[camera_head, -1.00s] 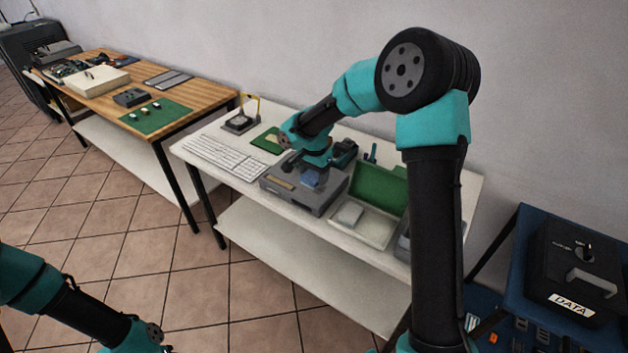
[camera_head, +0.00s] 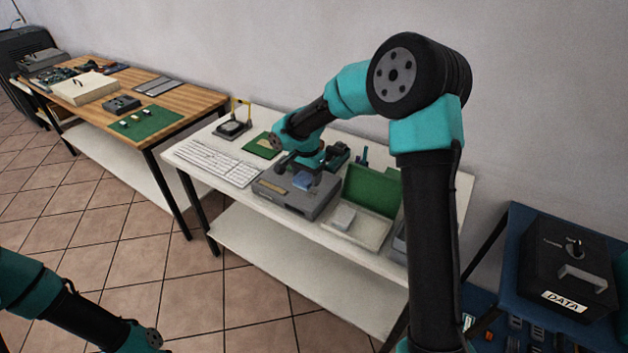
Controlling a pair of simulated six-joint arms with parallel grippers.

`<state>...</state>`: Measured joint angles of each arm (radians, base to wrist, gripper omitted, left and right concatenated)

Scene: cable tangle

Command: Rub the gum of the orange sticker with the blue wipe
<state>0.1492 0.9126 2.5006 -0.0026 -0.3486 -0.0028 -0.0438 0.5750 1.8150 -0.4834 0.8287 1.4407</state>
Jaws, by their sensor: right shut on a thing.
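A grey box-like device (camera_head: 300,201) sits on the white table. A small tan strip (camera_head: 270,187) lies on the left part of its top; I cannot tell if this is the orange sticker or its gum. My right gripper (camera_head: 303,171) reaches down over the device and is shut on the blue wipe (camera_head: 302,182), which is at the device's top, right of the strip. The fingers are small and partly hidden by my wrist. My left arm comes in at the lower left, with its gripper outside the picture.
A white keyboard (camera_head: 213,163) lies left of the device. An open green-lidded box (camera_head: 370,190) with a pale block (camera_head: 343,218) stands to its right. A black DATA case (camera_head: 570,262) sits on a blue table. A wooden table (camera_head: 185,100) stands at the left.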

